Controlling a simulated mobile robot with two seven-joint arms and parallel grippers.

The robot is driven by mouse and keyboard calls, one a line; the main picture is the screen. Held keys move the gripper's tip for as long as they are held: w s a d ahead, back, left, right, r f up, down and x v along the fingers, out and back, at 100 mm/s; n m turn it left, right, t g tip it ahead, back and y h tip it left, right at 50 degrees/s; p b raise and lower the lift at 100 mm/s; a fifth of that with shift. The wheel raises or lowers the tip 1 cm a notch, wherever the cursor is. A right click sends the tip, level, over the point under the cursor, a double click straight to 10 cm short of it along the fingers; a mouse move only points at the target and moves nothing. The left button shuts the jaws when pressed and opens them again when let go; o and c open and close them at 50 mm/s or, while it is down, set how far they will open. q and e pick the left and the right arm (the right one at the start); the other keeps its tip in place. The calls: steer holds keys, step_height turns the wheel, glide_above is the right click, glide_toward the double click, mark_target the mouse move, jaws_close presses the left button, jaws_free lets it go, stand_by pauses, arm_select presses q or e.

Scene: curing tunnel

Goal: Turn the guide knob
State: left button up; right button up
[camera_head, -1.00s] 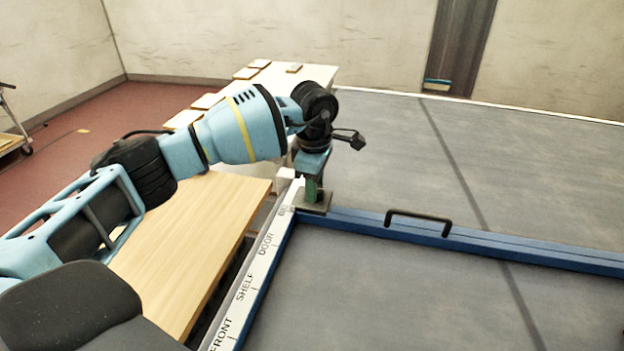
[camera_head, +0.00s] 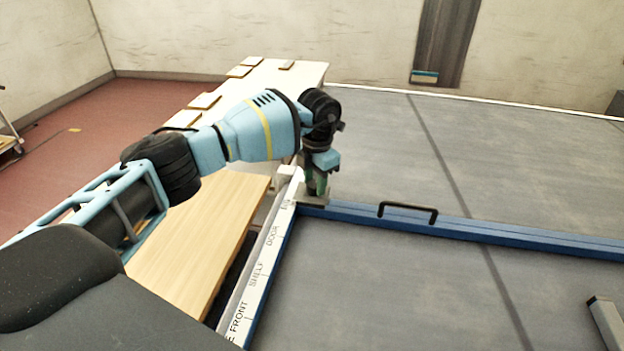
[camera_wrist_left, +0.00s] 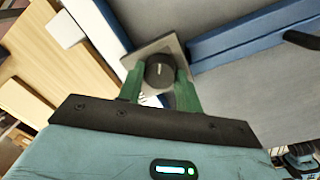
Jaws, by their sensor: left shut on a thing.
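The guide knob (camera_wrist_left: 159,73) is a dark round knob with a pale line on its top, set on a square grey-brown plate (camera_wrist_left: 136,54) in the left wrist view. My left gripper (camera_wrist_left: 160,80) has its green fingers on both sides of the knob and is shut on it. In the head view my left gripper (camera_head: 317,186) points down at the plate (camera_head: 313,203), at the left end of the blue guide bar (camera_head: 470,230); its fingers and wrist hide the knob there. My right gripper is not in view.
A black handle (camera_head: 408,208) stands up from the blue bar. A white scale strip (camera_head: 262,265) with printed words runs along the left edge of the grey surface (camera_head: 400,280). Wooden tables (camera_head: 200,240) stand to the left. A grey metal piece (camera_head: 606,322) shows at the lower right.

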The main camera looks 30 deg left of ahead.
arm_select(q)
steer(key=shift+r+n+p, duration=0.1)
steer(key=shift+n+p, duration=0.3)
steer(key=shift+n, duration=1.2)
steer(key=o, duration=1)
steer(key=r, duration=0.7)
steer(key=shift+d+r, duration=0.2)
steer(key=shift+r, duration=0.1)
